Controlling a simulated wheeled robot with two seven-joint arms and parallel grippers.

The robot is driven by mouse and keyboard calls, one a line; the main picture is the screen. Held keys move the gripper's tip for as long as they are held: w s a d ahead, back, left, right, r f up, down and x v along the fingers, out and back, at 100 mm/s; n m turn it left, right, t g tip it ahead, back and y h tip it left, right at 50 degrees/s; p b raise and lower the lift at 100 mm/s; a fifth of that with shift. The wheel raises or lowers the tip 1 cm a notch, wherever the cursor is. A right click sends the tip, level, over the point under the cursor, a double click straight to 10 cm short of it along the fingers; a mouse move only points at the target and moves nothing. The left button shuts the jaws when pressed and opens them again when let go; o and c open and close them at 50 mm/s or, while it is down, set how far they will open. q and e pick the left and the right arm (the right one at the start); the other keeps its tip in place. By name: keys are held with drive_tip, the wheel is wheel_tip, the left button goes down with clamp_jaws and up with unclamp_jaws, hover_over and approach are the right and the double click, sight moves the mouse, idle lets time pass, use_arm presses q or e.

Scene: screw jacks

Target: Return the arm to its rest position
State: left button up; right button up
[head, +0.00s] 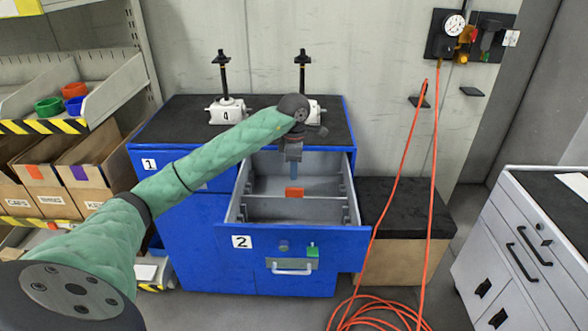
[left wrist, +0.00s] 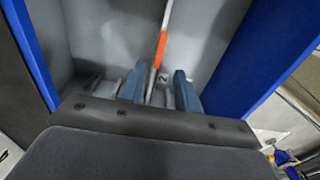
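My left arm, in a green sleeve, reaches from the lower left of the head view over the blue cabinet (head: 186,225). My left gripper (head: 294,172) points down into the open drawer (head: 352,232) labelled 2. In the left wrist view the two blue-grey fingers (left wrist: 158,84) stand apart with a gap between them. An orange piece (head: 294,192) sits on the drawer's divider just below the fingers. It also shows ahead of the gap in the left wrist view (left wrist: 162,48). I see nothing held. My right gripper is in neither view.
Two screw jacks (head: 226,112) (head: 318,110) stand on the cabinet's black top, behind my arm. An orange hose (head: 432,170) hangs at the right and coils on the floor. A white drawer cabinet (head: 520,250) stands far right. Shelves with bins (head: 50,190) are at left.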

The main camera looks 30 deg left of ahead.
use_arm(q)
drive_tip(key=shift+r, duration=0.55)
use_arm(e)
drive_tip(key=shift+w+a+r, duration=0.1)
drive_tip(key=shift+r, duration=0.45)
